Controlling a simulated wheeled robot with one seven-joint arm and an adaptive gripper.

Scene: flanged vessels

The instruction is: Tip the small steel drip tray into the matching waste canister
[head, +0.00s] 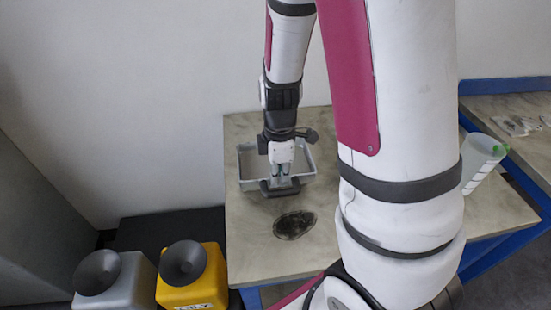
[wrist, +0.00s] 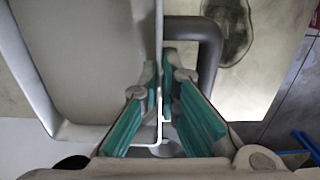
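The steel drip tray (head: 243,172) is a shallow grey rectangular pan on the left part of the table, with a dark handle (head: 281,188) on its near side. In the wrist view the tray's inside (wrist: 90,60) fills the left, and the handle (wrist: 210,45) loops at right. My gripper (head: 281,171) points down at the tray's near wall. Its green-padded fingers (wrist: 160,90) are closed together on that thin wall, one finger inside and one between wall and handle. Whether the tray holds liquid is unclear. A grey canister (head: 128,280) and a yellow canister (head: 205,285), both with dark funnels, stand at lower left.
A dark wet patch (head: 294,225) lies on the table (head: 250,255) in front of the tray. A translucent jug with green on its rim (head: 482,162) stands at right, behind my arm. A second blue-framed bench (head: 510,90) is at far right. A wall rises behind the table.

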